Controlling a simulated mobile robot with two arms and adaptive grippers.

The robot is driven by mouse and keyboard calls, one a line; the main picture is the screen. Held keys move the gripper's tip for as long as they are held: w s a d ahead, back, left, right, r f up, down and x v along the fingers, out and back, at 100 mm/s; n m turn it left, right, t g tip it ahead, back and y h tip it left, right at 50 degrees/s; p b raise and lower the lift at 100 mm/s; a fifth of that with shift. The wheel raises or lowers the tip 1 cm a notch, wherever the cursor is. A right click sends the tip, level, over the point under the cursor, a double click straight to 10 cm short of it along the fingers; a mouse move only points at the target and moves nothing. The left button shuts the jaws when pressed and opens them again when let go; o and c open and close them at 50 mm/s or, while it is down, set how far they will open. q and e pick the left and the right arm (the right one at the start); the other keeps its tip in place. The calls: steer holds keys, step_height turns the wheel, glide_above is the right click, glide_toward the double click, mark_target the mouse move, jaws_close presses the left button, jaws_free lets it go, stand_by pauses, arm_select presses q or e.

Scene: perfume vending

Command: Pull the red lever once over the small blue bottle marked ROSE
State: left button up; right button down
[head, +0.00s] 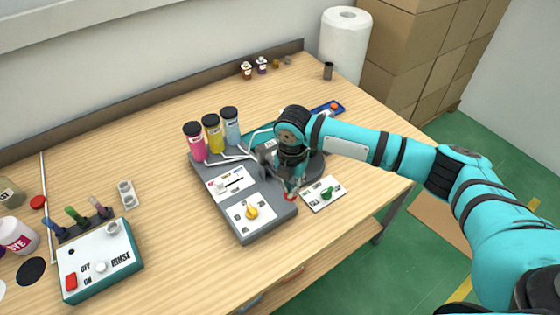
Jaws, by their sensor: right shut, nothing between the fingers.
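The grey dispensing machine (268,222) stands mid-table, with pink (195,142), yellow (213,134) and light blue (231,126) canisters at its back. Their labels are too small to read. My right gripper (289,182) points down over the machine's right side, shut and empty. A small red part (290,197) shows right at its fingertips; it may be the red lever's end, and I cannot tell if they touch. I cannot make out a small blue bottle marked ROSE; my gripper and wrist hide part of the machine. My left gripper is not in view.
A yellow knob (251,212) is on the machine's front. A white plate with a green knob (327,193) lies to its right. A teal rinse box (100,262) stands front left. Small bottles (247,70) and a paper roll (345,45) stand at the back.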

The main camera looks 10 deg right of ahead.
steer(key=shift+f+b, duration=0.6)
steer(key=shift+f, duration=0.85)
step_height(320, 180, up, 10)
steer(key=p, duration=1)
steer(key=shift+f, duration=0.1)
stand_by(0.6)
